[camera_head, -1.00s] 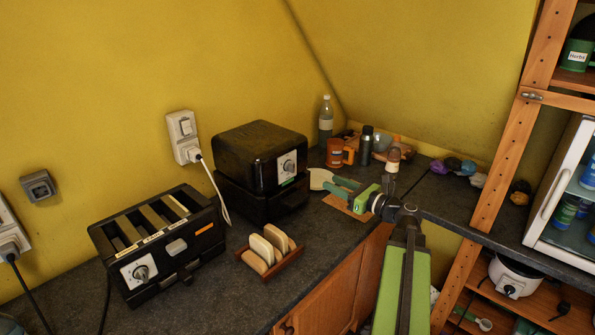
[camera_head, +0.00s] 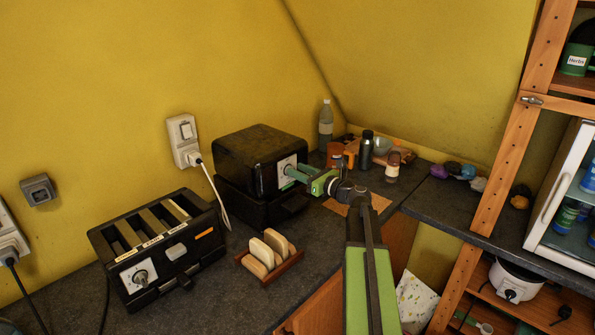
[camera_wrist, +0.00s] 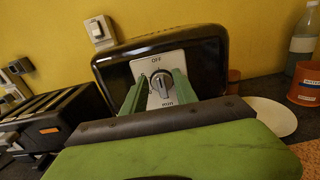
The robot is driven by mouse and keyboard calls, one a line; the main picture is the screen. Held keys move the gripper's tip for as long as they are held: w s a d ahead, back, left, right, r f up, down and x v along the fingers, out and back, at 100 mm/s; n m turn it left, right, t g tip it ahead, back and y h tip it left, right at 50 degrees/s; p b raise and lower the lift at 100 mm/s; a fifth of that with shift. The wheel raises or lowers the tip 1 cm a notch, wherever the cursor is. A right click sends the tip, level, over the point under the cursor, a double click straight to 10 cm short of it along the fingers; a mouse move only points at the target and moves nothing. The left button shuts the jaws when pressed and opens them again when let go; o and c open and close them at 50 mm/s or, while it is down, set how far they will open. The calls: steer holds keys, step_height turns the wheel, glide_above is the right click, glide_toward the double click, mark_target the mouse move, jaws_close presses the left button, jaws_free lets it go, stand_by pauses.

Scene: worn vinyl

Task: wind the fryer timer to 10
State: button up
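The black fryer (camera_head: 262,150) stands on the dark worktop against the yellow wall. Its pale timer plate, marked OFF at the top and min at the bottom in the wrist view, carries a grey timer knob (camera_wrist: 162,83). The knob's grip bar looks roughly upright; its exact setting is too small to read. My gripper (camera_head: 293,172) is in front of the plate, its green fingers pointing at it. In the wrist view the fingers stand either side of the knob with gaps between. In the head view my gripper hides most of the knob.
A black toaster (camera_head: 160,248) with its own dial stands at the left. A wooden rack (camera_head: 268,268) holding bread slices sits in front of the fryer. A bottle (camera_head: 326,122), an orange mug (camera_head: 336,153) and a dark flask (camera_head: 366,148) stand behind my gripper.

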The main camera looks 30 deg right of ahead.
steer(key=shift+w+a, duration=0.2)
steer(key=shift+w, duration=0.3)
steer(key=shift+c, duration=0.4)
jaws_close()
